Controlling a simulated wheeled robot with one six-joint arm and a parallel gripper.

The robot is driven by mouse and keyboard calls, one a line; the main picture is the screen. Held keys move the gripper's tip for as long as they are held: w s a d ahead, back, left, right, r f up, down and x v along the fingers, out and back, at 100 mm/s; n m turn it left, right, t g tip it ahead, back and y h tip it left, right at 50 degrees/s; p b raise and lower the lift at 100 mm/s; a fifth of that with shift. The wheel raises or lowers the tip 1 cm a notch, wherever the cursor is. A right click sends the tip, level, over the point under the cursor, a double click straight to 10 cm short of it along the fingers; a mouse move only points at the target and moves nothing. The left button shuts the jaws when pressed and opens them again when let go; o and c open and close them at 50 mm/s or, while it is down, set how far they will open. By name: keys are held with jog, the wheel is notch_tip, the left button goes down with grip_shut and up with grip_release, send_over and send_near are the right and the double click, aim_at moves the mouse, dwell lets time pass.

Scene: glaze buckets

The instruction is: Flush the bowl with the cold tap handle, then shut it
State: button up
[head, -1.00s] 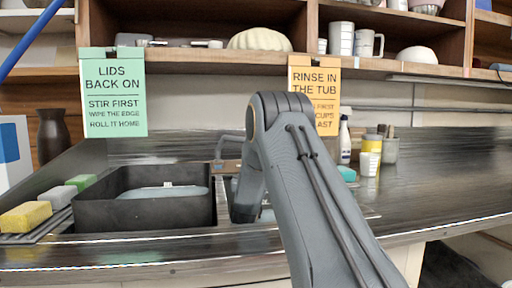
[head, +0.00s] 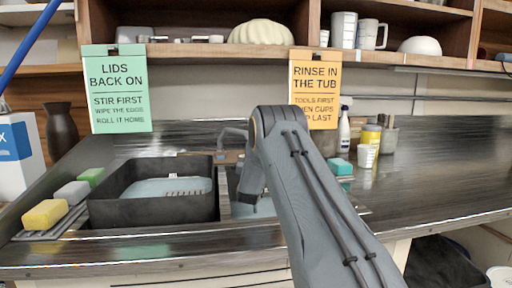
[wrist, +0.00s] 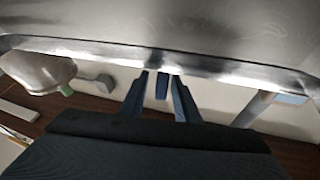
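The tap (head: 236,133) has a grey spout arching over the sink bowl (head: 262,208), just right of the black tub. My arm covers much of the bowl and the area behind it in the head view. I cannot make out the cold tap handle for certain there. My gripper (wrist: 160,82) shows in the wrist view with two dark blue fingers apart. A short dark blue piece stands between them with gaps on both sides; I cannot tell what it is. A bright steel edge (wrist: 90,53) runs just beyond the fingertips. The gripper itself is hidden in the head view.
The black tub (head: 105,211) with pale liquid stands left of the bowl. Sponges (head: 45,214) lie on a rack at the far left. A yellow jar (head: 371,138), a white cup (head: 366,156) and a bottle (head: 344,132) stand behind right. The right counter is clear.

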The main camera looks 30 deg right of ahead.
jog(key=shift+x, duration=1.5)
grip_shut()
jog(key=shift+h, duration=0.4)
jog(key=shift+s+d+m+g+h+b, duration=0.15)
jog(key=shift+m+g+h+b, duration=0.6)
jog(key=shift+m+g, duration=0.35)
